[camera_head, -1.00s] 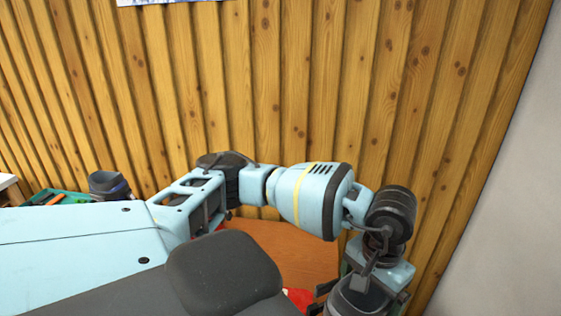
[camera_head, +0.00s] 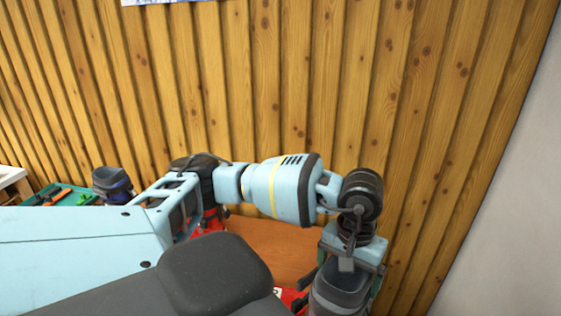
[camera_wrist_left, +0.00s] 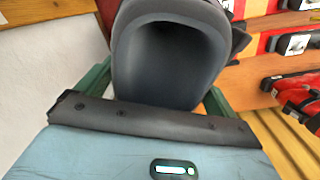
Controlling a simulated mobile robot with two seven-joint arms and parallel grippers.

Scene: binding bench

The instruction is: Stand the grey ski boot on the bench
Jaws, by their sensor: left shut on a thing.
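The grey ski boot (camera_head: 340,292) is at the bottom right of the head view, its dark open top facing up. My left gripper (camera_head: 343,278) points down and is shut on its upper part. In the left wrist view the boot's hollow cuff (camera_wrist_left: 170,55) lies between the green fingers of the gripper (camera_wrist_left: 160,90). The boot's lower part is out of the head view, so I cannot tell whether it touches anything. The orange-brown bench (camera_head: 265,243) shows behind my arm. My right gripper is not in view.
A dark blue boot (camera_head: 112,184) stands at the left beside a green tray (camera_head: 75,198) of small tools. Red items with bindings (camera_wrist_left: 295,92) lie on the wood in the left wrist view. A plank wall (camera_head: 300,90) stands close behind my arm.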

